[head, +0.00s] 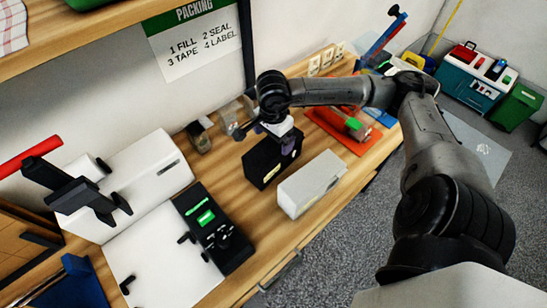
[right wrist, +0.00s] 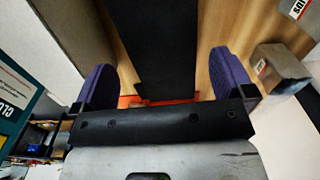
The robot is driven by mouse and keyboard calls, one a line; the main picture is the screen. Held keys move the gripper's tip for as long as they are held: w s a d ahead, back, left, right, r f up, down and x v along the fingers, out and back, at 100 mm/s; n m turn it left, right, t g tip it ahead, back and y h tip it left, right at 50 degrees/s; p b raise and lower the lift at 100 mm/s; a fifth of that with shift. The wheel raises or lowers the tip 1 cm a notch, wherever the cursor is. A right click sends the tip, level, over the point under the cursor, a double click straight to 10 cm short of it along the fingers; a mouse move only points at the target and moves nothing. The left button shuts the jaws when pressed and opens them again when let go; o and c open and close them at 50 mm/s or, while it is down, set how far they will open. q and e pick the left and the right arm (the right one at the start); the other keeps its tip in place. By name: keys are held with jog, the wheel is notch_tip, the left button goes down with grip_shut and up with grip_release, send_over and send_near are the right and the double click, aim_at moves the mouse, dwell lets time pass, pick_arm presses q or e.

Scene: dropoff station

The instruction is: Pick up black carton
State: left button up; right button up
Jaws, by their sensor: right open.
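The black carton (head: 262,165) stands upright on the wooden bench, beside a white carton (head: 312,184). My right gripper (head: 272,131) is right at the top of the black carton, pointing down. In the right wrist view the dark face of the black carton (right wrist: 158,35) lies between the two purple fingers of my open right gripper (right wrist: 160,72), with a visible gap on each side. The far side of the black carton is hidden in the head view. My left gripper is not in view.
The white carton is close in front of the black one. Small containers (head: 199,137) stand behind it to the left. A black device with green displays (head: 212,228) and white machine panels fill the left. A red mat (head: 345,130) lies to the right.

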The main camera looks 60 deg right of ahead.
aim_at(273, 144)
jog(key=shift+d+f, duration=0.2)
jog(key=shift+f, duration=2.15)
jog(key=c, duration=1.2)
jog(key=shift+o, duration=0.2)
jog(key=shift+r, duration=0.1)
